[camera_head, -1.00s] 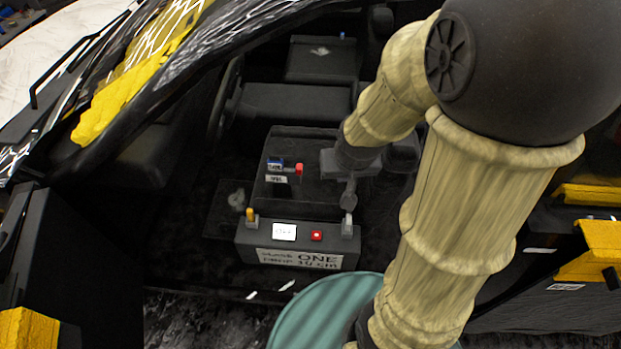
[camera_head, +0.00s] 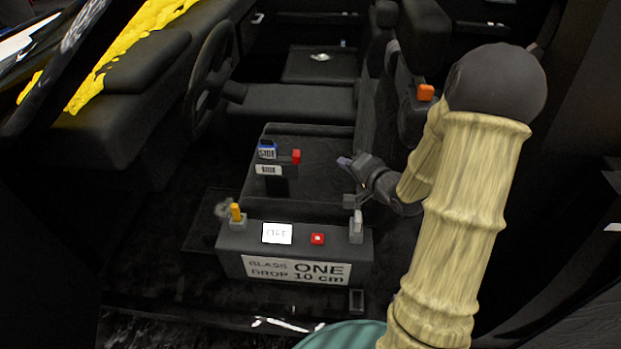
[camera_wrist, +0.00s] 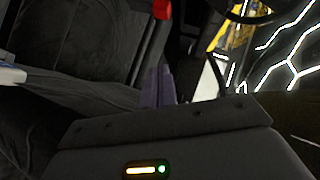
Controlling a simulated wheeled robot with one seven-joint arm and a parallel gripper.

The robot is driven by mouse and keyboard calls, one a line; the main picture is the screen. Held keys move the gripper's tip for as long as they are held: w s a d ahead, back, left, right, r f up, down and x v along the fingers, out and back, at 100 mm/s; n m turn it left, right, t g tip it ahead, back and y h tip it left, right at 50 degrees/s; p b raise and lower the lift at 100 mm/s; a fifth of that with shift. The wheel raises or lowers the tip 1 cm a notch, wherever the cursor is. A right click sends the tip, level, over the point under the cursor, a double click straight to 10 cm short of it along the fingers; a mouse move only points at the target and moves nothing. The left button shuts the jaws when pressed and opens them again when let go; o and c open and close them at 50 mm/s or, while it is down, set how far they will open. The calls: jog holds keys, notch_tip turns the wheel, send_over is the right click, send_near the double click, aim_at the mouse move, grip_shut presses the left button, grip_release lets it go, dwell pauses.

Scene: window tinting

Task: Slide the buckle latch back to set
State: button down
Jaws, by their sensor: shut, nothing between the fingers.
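I cannot tell for sure which part is the buckle latch. A grey upright clip (camera_head: 356,226) stands at the right end of a dark box (camera_head: 230,255) labelled "GLASS DROP ONE 10 cm". A yellow peg (camera_head: 236,212) in a grey holder stands at its left end. An orange piece (camera_head: 425,92) sits beside the seat at the upper right. My gripper (camera_head: 345,162) is shut and empty, with purple fingertips pointing left, above and behind the box, apart from the clip. Its purple fingers also show in the wrist view (camera_wrist: 165,88).
The box carries a lit screen (camera_head: 277,233) and a red button (camera_head: 317,239). Behind it is a small block with a red knob (camera_head: 296,156) and a blue-topped piece (camera_head: 267,150).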

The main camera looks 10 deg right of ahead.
jog(key=f+m+t+y+b, duration=0.1)
jog(key=b, duration=0.1)
jog(key=f+m+y+b, duration=0.1)
jog(key=f+b, duration=0.1)
jog(key=d+f+m+t+y+b, duration=0.1)
jog(key=f+b, duration=0.1)
jog(key=shift+s+d+f+t+y, duration=0.1)
jog(key=shift+s+t+y, duration=0.2)
jog(key=shift+s, duration=0.05)
jog(key=s+a+b+x, duration=0.1)
jog(key=b+x, duration=0.3)
jog(key=x, duration=0.8)
jog(key=shift+w+a+b, duration=0.2)
jog(key=shift+a+b, duration=0.2)
jog(key=shift+a, duration=0.55)
jog(key=shift+w, duration=0.1)
